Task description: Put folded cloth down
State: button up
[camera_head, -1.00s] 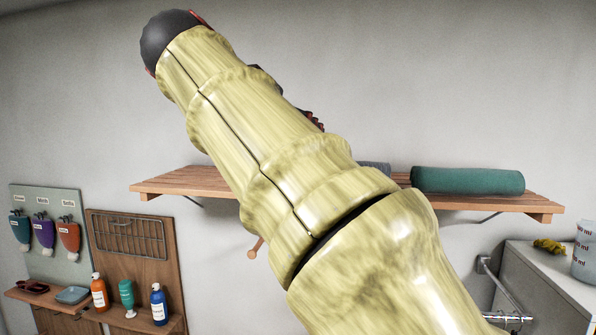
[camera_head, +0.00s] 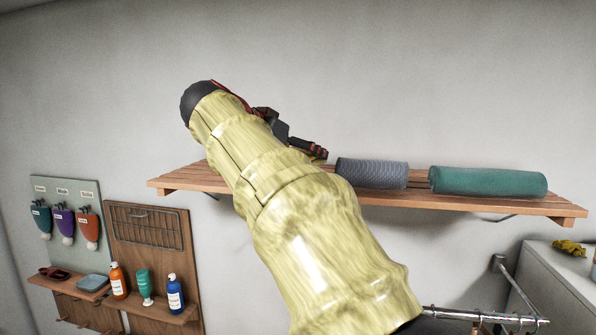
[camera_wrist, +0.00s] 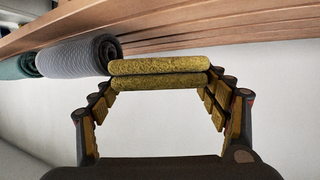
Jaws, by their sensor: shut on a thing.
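The folded cloth (camera_wrist: 158,74) is mustard yellow and shows as two stacked layers in the wrist view. My gripper (camera_wrist: 160,82) is shut on it, with one finger at each end of the cloth. In the head view my gripper (camera_head: 308,147) is just above the wooden shelf (camera_head: 205,181), left of the rolled towels, and my arm hides part of the shelf. The wrist view is upside down, with the shelf along its top. The cloth is close to the shelf; I cannot tell whether it touches.
A grey rolled towel (camera_head: 372,173) and a green rolled towel (camera_head: 488,181) lie on the shelf to the right. The shelf's left end looks bare. Bottles (camera_head: 146,286) and a pegboard (camera_head: 67,215) are at lower left. A cabinet (camera_head: 555,275) stands at lower right.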

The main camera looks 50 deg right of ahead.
jog(key=f, duration=0.1)
jog(key=w+f, duration=0.1)
jog(key=d+f, duration=0.1)
jog(key=f, duration=0.1)
jog(key=shift+w, duration=0.35)
jog(key=shift+f, duration=0.35)
jog(key=shift+s+a+f, duration=0.1)
jog(key=shift+s+f, duration=0.05)
jog(key=shift+s, duration=0.05)
jog(key=shift+w, duration=0.15)
jog(key=shift+f, duration=0.25)
jog(key=o, duration=1)
jog(key=shift+o, duration=0.7)
jog(key=shift+r, duration=0.1)
